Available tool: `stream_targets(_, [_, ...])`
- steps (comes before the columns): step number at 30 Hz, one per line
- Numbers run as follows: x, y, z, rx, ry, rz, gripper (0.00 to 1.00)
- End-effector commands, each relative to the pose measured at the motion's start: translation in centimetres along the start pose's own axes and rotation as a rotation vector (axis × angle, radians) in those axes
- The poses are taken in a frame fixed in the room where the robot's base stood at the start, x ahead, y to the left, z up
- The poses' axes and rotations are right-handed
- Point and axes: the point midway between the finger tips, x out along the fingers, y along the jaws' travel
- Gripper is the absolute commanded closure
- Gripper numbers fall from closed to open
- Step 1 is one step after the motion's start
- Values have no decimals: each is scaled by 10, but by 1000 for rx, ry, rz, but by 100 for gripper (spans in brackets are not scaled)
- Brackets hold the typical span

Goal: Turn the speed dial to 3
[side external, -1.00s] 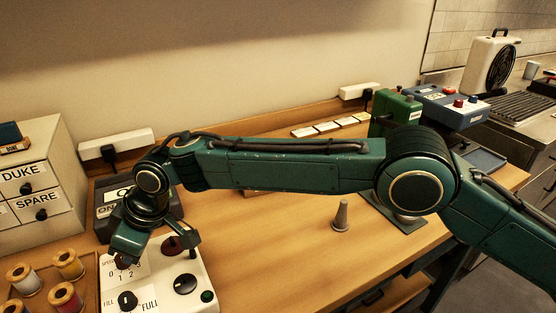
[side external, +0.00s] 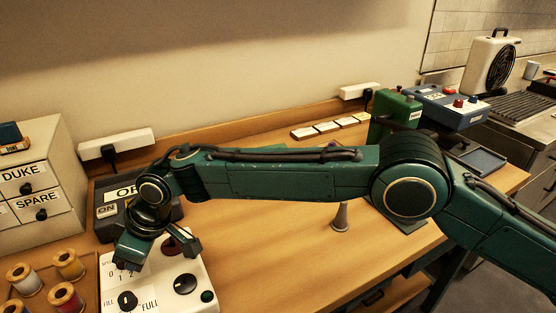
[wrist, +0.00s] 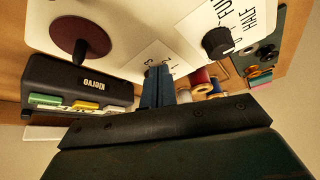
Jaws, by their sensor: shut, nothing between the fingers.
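The control box (side external: 208,268) is cream, at the lower left of the side view. Its speed plate (side external: 112,282) shows 0, 1 and 2; the speed dial itself is hidden by my gripper, so its setting cannot be read. My gripper (side external: 127,263) points down over this plate. In the wrist view my gripper (wrist: 157,72) has its fingers together and empty, in front of the speed plate (wrist: 143,56). Whether they touch the dial cannot be told. The black fill dial (side external: 127,300) is at the front, also in the wrist view (wrist: 217,42).
Thread spools (side external: 67,264) sit in a tray to the left. The table to the right is mostly clear.

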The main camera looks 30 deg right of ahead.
Motion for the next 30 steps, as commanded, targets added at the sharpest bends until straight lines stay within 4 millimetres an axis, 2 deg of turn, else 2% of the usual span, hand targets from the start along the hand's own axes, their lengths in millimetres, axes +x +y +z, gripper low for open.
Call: stream_targets(30, [0,8,0,0,1,0,100])
